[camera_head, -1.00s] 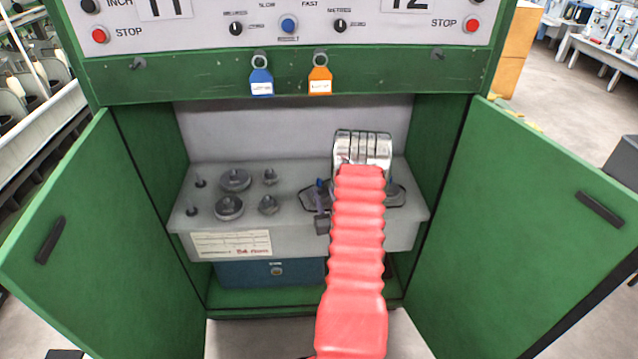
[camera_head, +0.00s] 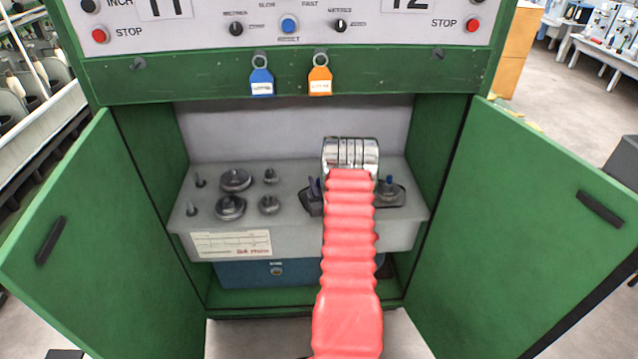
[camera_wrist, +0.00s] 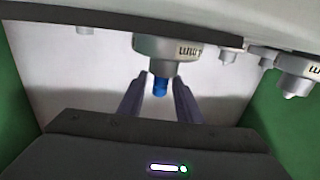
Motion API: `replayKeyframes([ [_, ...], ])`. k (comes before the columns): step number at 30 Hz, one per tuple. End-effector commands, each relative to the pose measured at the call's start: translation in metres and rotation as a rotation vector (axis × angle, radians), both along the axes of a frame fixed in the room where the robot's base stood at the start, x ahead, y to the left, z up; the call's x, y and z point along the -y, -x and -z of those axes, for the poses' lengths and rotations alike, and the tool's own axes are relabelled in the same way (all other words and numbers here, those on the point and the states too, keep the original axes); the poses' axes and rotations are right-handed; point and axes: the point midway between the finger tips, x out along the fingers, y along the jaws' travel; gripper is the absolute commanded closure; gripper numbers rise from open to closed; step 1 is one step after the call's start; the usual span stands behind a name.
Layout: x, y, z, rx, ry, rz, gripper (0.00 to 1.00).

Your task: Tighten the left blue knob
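In the wrist view a small blue knob (camera_wrist: 159,87) sits on the end of a round grey metal fitting (camera_wrist: 165,48). My gripper (camera_wrist: 157,82) is open, with one dark finger on each side of the knob and gaps visible. In the head view my red-sleeved arm reaches into the cabinet and hides most of the gripper. A blue knob (camera_head: 388,180) stands on a fitting (camera_head: 389,195) just right of my arm. A dark, bluish upright piece shows left of the arm; I cannot tell whether it is a knob or a finger.
The grey shelf (camera_head: 290,238) carries several round metal fittings at left. Green doors stand open at left (camera_head: 75,215) and right (camera_head: 530,195). A blue tag (camera_head: 261,80) and an orange tag (camera_head: 320,80) hang above the opening. A blue box (camera_head: 245,273) is below.

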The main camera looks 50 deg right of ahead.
Motion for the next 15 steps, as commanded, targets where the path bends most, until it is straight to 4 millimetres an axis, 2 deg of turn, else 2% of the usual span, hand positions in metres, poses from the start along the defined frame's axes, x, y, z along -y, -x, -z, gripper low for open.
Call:
replayKeyframes([
  [2, -0.0001, 0.0001, 0.0000, 0.000, 0.000, 0.000, 0.74],
  [13, 0.0000, 0.0003, -0.0001, 0.000, 0.000, 0.000, 1.00],
  [15, 0.0001, 0.0003, -0.0001, 0.000, 0.000, 0.000, 1.00],
])
